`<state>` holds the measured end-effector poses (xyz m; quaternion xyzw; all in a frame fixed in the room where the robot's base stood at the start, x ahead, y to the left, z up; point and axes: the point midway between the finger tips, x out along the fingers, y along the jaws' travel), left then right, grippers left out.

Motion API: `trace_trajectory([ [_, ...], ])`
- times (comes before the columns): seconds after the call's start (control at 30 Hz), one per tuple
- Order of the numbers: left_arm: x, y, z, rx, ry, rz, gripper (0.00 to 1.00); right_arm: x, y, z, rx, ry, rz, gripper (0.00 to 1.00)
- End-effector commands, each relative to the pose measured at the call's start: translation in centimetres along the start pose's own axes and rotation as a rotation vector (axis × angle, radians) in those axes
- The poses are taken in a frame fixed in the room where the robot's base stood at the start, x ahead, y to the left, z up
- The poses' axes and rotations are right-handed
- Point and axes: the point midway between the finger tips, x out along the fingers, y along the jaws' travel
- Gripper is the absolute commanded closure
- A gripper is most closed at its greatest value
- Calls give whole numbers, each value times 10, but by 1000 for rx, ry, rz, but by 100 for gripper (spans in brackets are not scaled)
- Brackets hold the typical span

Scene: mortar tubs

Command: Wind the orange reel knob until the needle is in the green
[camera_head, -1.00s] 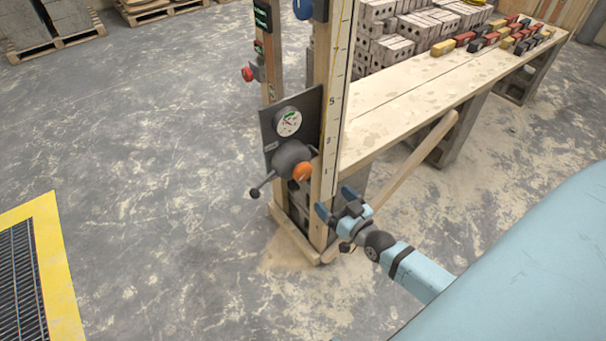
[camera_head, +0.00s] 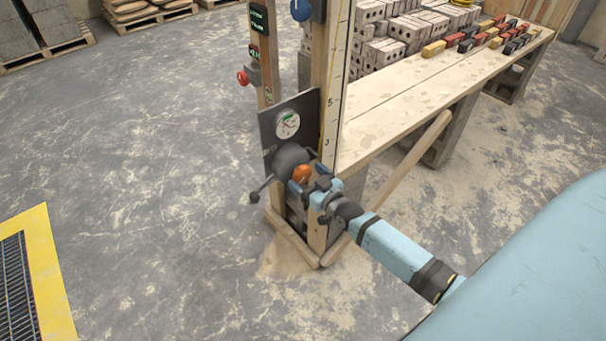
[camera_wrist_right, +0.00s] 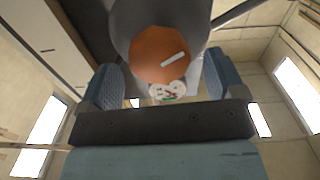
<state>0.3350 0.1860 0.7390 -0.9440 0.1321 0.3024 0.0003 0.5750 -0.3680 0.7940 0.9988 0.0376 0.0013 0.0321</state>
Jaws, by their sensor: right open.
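The orange reel knob (camera_head: 301,174) sits on the dark grey reel (camera_head: 290,160), on a grey plate on the wooden post. In the right wrist view the knob (camera_wrist_right: 160,55) shows a white mark and lies ahead, between the open fingers. The round gauge (camera_head: 287,125) is above the reel; it has a white face with a green band at its top. Its needle is too small to read surely. My right gripper (camera_head: 310,181) is open close beside the knob; the wrist view (camera_wrist_right: 160,85) shows gaps between the fingers and the knob. My left gripper is out of view.
A crank handle (camera_head: 258,192) sticks out left of the reel. A red button (camera_head: 243,78) is on the rear post. A wooden bench (camera_head: 400,115) with bricks stands to the right, with a slanting brace (camera_head: 415,155). Open floor (camera_head: 160,180) lies left.

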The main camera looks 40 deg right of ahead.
Motion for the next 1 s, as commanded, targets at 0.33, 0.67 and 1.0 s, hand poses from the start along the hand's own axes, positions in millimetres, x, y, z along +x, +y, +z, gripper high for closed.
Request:
trace_trajectory([
  [0.33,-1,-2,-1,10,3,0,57,23,0,0,1,-1,0,12],
  [0.67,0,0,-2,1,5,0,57,22,0,0,1,0,0,44],
  [1.0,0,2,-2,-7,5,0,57,22,0,0,17,0,0,61],
])
